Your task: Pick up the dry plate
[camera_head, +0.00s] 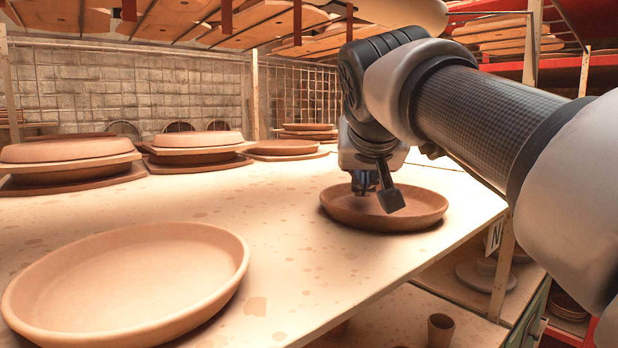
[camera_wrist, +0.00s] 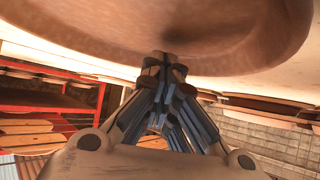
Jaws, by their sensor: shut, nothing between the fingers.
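Two round, shallow clay plates with raised rims lie on the pale table in the head view. The paler, tan plate (camera_head: 125,285), which looks the drier one, is at the front left, apart from my gripper. The darker, reddish-brown plate (camera_head: 425,208) is right of centre, near the table's right edge. My gripper (camera_head: 368,187) points down over the darker plate, shut and empty. In the wrist view, the closed fingertips (camera_wrist: 164,62) are close to the surface of a brown plate (camera_wrist: 230,35); whether they touch is unclear.
Stacks of plates and boards (camera_head: 195,148) stand along the back of the table (camera_head: 250,225). Wooden boards (camera_head: 265,22) hang overhead. A lower shelf with a small cup (camera_head: 440,330) shows beyond the right edge. The table between the two plates is clear.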

